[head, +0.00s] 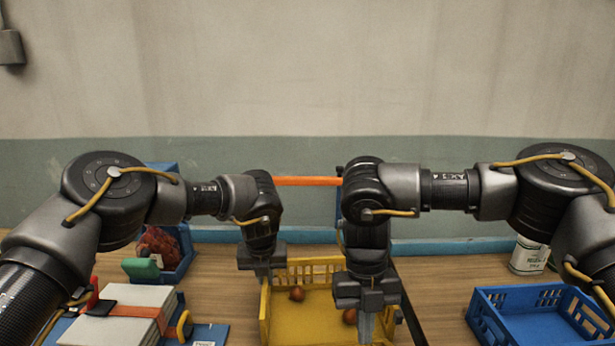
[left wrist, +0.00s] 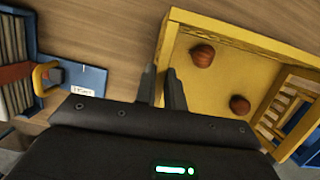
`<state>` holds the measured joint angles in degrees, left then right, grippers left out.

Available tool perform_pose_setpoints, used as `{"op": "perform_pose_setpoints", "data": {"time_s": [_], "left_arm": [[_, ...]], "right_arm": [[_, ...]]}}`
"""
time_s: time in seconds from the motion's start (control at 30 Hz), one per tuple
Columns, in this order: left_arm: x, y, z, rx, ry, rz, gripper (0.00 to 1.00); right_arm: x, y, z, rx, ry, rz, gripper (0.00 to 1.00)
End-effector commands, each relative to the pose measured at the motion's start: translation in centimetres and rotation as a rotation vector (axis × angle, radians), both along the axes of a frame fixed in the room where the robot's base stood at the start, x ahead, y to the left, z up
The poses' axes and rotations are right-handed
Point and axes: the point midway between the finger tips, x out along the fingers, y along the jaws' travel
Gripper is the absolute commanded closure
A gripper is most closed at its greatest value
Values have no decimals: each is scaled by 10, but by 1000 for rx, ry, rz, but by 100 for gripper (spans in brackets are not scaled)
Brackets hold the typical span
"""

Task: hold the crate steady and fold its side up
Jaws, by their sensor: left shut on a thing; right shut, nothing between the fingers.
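The yellow crate (head: 303,272) stands on the wooden table in front of me, with two round brown onion-like things (head: 297,293) inside. It also shows in the left wrist view (left wrist: 235,37); its slotted side (left wrist: 288,100) is at the right there. My left gripper (head: 262,276) points down at the crate's left side and is shut on its wall; its fingers (left wrist: 163,85) straddle that wall in the left wrist view. My right gripper (head: 366,325) is shut and empty, pointing down over the right part of the crate. It hides part of that side.
A blue crate (head: 480,318) stands at the right, with a white can (head: 527,258) behind it. At the left are a blue bin (head: 183,245) with a red sack and a strapped white stack (head: 140,297). An orange bar (head: 308,181) spans behind my grippers.

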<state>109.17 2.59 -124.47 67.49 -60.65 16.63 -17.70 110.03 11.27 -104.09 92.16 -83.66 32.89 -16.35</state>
Motion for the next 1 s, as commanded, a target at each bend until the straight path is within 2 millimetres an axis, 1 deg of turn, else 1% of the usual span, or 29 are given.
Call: {"op": "perform_pose_setpoints", "data": {"time_s": [0.17,0.5,0.6,0.8,1.0], "left_arm": [[0,0,0,0,-1,0,100],[0,0,0,-1,-1,0,100],[0,0,1,-1,-1,1,100],[0,0,1,-1,-1,1,100],[0,0,1,-1,-1,1,100]], "right_arm": [[-5,-1,-16,0,5,2,100],[-17,-1,-64,3,6,0,100],[-20,-1,-76,4,5,0,100],[-24,-2,-91,4,3,0,100],[-25,-2,-95,4,2,0,100]]}}
